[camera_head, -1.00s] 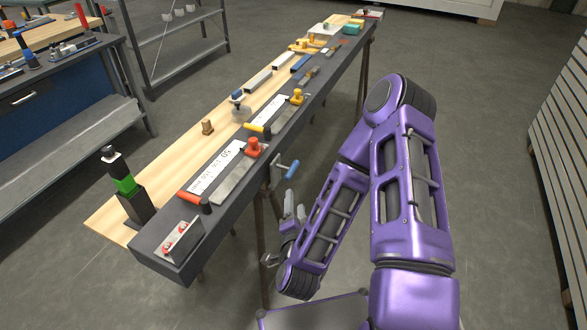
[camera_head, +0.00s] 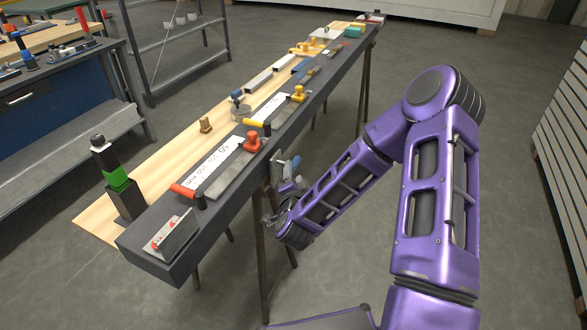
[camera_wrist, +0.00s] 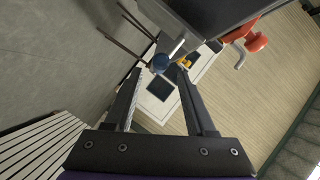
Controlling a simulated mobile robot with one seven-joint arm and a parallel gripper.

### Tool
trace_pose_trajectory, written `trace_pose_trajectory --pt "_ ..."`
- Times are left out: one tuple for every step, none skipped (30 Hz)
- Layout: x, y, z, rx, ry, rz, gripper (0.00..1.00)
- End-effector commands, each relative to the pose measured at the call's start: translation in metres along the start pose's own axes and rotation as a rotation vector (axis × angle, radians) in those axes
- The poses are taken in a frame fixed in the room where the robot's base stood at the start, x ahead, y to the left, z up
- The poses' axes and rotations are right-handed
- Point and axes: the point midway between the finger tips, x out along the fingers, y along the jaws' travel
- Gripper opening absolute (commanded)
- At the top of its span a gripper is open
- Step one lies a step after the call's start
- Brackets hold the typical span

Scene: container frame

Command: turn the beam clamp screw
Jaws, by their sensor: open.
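The beam clamp, with a grey body and a blue-ended screw handle (camera_head: 295,163), hangs on the near right side of the long dark beam (camera_head: 221,208). My gripper (camera_head: 288,180) is right beside it in the head view and overlaps its lower part. In the wrist view, the blue handle end (camera_wrist: 160,63) and a thin metal bar (camera_wrist: 177,47) appear near the tips of my two open fingers (camera_wrist: 160,72). The handle lies between or just beyond the tips; I cannot tell the depth. Nothing is held. The clamp's jaw is mostly hidden.
A black-and-green post (camera_head: 117,178) stands at the near left. Trestle legs (camera_head: 263,240) stand below my gripper.

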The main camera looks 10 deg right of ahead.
Motion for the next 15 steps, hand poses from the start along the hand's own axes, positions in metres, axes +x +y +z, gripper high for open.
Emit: trace_pose_trajectory --pt "0.011 0.0 0.0 0.002 0.003 0.0 0.56" --pt "0.016 0.001 0.0 0.001 0.002 0.0 0.56" --pt "0.023 0.001 0.0 0.002 0.002 0.0 0.56" --pt "0.028 0.001 0.0 0.002 0.002 0.0 0.56" --pt "0.032 0.0 0.0 0.002 0.002 0.0 0.56" --pt "0.037 0.0 0.0 0.001 0.001 0.0 0.56" --pt "0.04 0.0 0.0 0.001 0.002 0.0 0.56" --pt "0.043 0.0 0.0 0.001 0.001 0.0 0.56" --pt "0.046 0.001 0.001 0.001 0.0 0.001 0.56" --pt "0.048 0.0 0.001 0.001 0.0 0.0 0.56" --pt "0.05 0.0 0.0 0.001 0.0 0.0 0.56" --pt "0.051 0.0 0.0 0.0 0.0 0.0 0.56" --pt "0.052 0.0 0.0 0.0 0.0 0.0 0.56" --pt "0.052 0.0 0.0 0.0 0.0 0.0 0.56" --pt "0.052 0.0 0.0 0.0 -0.001 0.0 0.56"
